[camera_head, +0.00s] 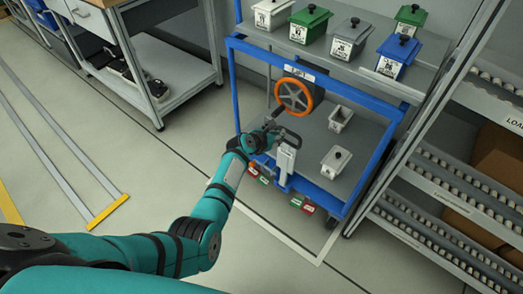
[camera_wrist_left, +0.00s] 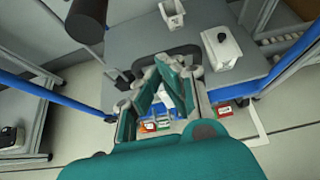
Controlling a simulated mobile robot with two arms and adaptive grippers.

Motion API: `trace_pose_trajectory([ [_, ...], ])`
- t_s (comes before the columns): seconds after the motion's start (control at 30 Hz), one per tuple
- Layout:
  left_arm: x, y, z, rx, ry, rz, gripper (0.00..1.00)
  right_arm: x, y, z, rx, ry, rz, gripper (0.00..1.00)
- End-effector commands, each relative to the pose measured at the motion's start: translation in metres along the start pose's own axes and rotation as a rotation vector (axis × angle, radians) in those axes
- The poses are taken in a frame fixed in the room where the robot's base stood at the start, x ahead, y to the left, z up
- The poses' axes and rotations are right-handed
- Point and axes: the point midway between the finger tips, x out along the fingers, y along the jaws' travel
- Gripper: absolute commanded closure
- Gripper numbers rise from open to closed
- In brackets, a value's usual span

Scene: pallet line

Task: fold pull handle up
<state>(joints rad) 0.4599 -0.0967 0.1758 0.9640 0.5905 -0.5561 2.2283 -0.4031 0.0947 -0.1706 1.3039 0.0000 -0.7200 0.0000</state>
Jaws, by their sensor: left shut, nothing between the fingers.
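The blue-framed cart (camera_head: 236,95) stands in the middle of the head view. At its near edge is a pale upright piece (camera_head: 286,160) with a dark bracket-like bar at its top (camera_head: 291,138), which looks like the pull handle; I cannot tell its exact angle. My left gripper (camera_head: 274,126) is at this near edge, close beside the bar. In the left wrist view, my left gripper (camera_wrist_left: 160,88) has its fingers together and empty, in front of a dark loop (camera_wrist_left: 178,53). Contact cannot be told. My right gripper is not in view.
A black drum with an orange ring (camera_head: 294,96) is above the cart's lower deck. Two white bins (camera_head: 341,118) stand on that deck, and several lidded bins (camera_head: 349,40) on top. A roller rack (camera_head: 440,185) stands at right.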

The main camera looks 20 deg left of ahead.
Motion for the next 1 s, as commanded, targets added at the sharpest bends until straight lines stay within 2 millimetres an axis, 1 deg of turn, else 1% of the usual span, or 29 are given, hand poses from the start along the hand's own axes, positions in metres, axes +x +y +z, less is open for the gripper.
trace_pose_trajectory([
  [0.1,-0.018,-0.001,-0.013,-0.003,0.0,-0.001,1.0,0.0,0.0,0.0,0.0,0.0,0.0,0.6],
  [0.3,-0.049,0.0,-0.03,-0.002,0.0,0.0,1.0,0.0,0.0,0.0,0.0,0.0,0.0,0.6],
  [0.5,-0.071,0.0,-0.044,-0.002,0.0,0.0,1.0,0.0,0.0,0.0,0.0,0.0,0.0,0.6],
  [0.67,-0.077,0.0,-0.047,0.0,0.0,-0.001,1.0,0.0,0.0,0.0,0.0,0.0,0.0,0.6],
  [1.0,-0.078,0.0,-0.047,0.0,0.0,-0.001,1.0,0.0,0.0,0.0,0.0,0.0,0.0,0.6],
])
